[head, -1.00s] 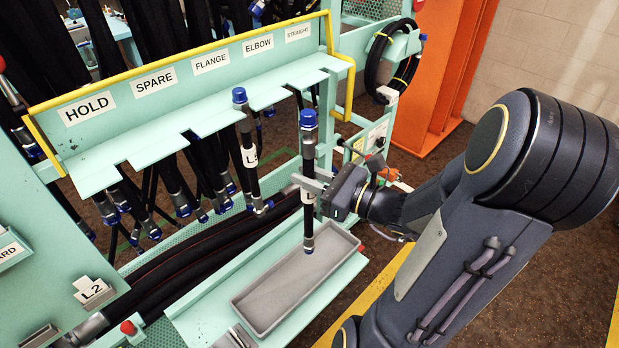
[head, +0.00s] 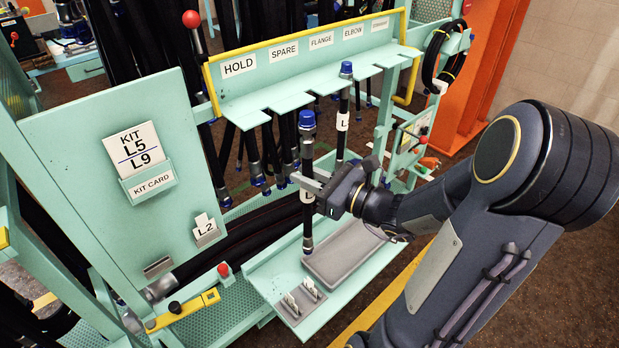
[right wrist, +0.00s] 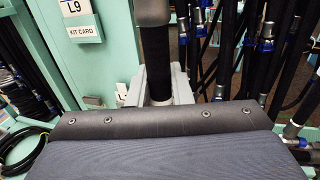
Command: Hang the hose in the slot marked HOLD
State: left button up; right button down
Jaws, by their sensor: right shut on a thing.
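The held hose (head: 308,232) is a short black upright hose with a blue cap on top, a metal lower end and a white tag mostly hidden by the fingers. My right gripper (head: 308,186) is shut on it, in front of the rack. In the right wrist view the hose (right wrist: 158,60) stands upright between the fingers (right wrist: 158,90); its top is out of frame. The rack shelf (head: 290,92) has notches in its front edge. The HOLD label (head: 239,66) is at its left end, left of the held hose. No capped hose shows there. My left gripper is not in view.
Another blue-capped hose (head: 343,105) hangs in the rack near the FLANGE and ELBOW labels, right of the held one. A grey tray (head: 352,262) lies below. A kit card panel (head: 135,160) reading L5, L9 stands at left. Dark hoses hang behind the rack.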

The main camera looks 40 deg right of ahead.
jog(key=w+d+x, duration=0.1)
jog(key=d+x, duration=0.1)
jog(key=x, duration=0.9)
jog(key=shift+w+d+f+b, duration=0.25)
jog(key=shift+w+b, duration=0.1)
jog(key=shift+b, duration=0.1)
dwell(0.8)
dwell(0.5)
jog(key=c, duration=1.2)
grip_release()
jog(key=shift+c, duration=0.2)
jog(key=shift+f, duration=0.1)
